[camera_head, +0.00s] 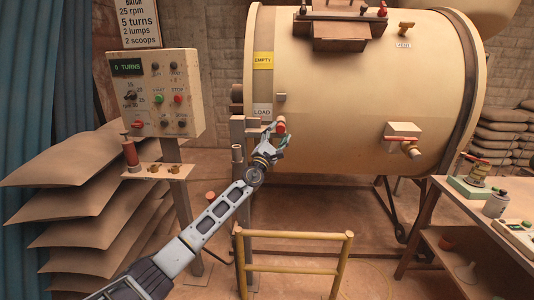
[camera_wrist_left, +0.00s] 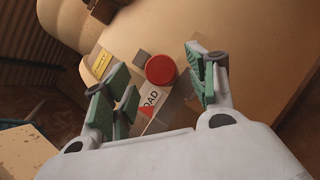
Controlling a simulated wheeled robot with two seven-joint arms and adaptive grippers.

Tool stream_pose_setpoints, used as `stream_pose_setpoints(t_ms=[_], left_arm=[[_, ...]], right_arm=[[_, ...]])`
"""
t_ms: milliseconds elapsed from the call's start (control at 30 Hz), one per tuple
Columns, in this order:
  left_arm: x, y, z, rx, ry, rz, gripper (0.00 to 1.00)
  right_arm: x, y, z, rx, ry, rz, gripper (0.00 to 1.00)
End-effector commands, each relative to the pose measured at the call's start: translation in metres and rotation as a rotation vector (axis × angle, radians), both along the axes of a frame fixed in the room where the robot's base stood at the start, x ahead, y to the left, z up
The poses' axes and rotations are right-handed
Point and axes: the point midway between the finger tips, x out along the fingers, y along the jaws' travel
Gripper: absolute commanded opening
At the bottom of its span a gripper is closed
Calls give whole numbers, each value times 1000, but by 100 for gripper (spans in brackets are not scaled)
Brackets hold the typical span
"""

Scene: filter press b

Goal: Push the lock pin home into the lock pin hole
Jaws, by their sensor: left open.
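The lock pin (camera_head: 281,122) shows as a red round head at the left edge of the big cream drum, just right of the LOAD label. In the left wrist view its red head (camera_wrist_left: 161,69) faces the camera between my fingers. My left gripper (camera_head: 276,139) is open, with its green-padded fingertips around or just short of the red head. I see no finger closed on it. The lock pin hole is not visible; the pin's shaft is hidden behind its head.
A control box (camera_head: 152,93) stands on a post at left, with a small shelf (camera_head: 157,171) below it. A yellow rail (camera_head: 293,236) stands in front of the drum. A wooden bench (camera_head: 478,205) is at right. A valve (camera_head: 403,139) with a red handle juts from the drum.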

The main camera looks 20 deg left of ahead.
Motion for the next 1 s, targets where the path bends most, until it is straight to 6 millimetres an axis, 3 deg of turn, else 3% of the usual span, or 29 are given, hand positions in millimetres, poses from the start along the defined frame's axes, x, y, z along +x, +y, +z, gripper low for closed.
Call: stream_pose_setpoints(t_ms=[1000], left_arm=[[-78,11,-35,1,-1,1,57]], right_arm=[[1,0,0,0,-1,0,40]])
